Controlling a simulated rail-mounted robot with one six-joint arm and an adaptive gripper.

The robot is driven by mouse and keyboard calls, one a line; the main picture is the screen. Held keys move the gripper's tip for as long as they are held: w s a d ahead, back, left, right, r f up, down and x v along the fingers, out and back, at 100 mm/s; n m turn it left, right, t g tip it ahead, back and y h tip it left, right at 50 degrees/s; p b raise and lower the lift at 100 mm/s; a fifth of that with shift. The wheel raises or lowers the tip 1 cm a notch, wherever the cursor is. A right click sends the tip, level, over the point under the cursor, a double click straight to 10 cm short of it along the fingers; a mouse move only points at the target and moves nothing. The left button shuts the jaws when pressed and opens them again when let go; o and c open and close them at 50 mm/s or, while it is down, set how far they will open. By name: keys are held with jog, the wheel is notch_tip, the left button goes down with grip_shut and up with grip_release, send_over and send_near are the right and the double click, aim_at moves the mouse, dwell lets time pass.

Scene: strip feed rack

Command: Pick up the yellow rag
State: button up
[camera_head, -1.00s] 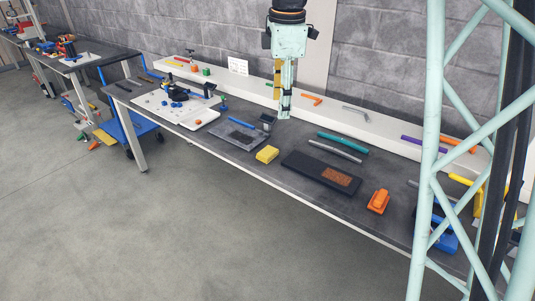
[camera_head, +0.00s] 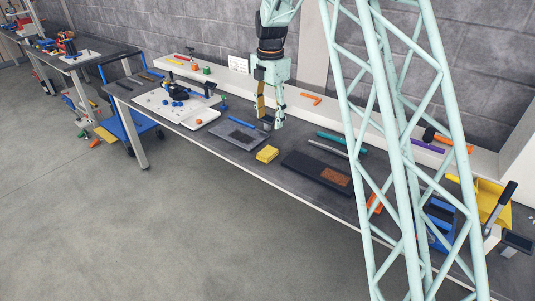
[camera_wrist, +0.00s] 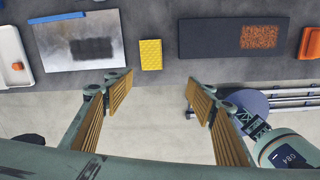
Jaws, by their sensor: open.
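The yellow rag (camera_head: 267,154) lies as a small folded block near the front edge of the dark workbench. It also shows in the wrist view (camera_wrist: 151,54), ahead of the gap between my fingers. My gripper (camera_head: 266,122) hangs above the bench, behind the rag in the head view and clear of it. In the wrist view my gripper (camera_wrist: 160,92) has its two ribbed fingers spread wide, with nothing between them.
A grey plate (camera_wrist: 85,42) with a dark smudge lies left of the rag. A dark board (camera_wrist: 215,38) with a rust-brown patch lies right of it. Clear floor lies before the bench.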

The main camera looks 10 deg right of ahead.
jog(key=n, duration=0.2)
send_over(267, 152)
notch_tip(267, 152, down, 6)
jog(key=shift+d+r+p, duration=0.1)
jog(key=shift+p, duration=0.3)
jog(key=shift+f+b, duration=0.4)
jog(key=shift+f, duration=3.85)
jog(key=shift+f, duration=0.15)
jog(key=shift+f+b, duration=0.4)
jog(key=shift+f, duration=2.1)
jog(key=c, duration=0.8)
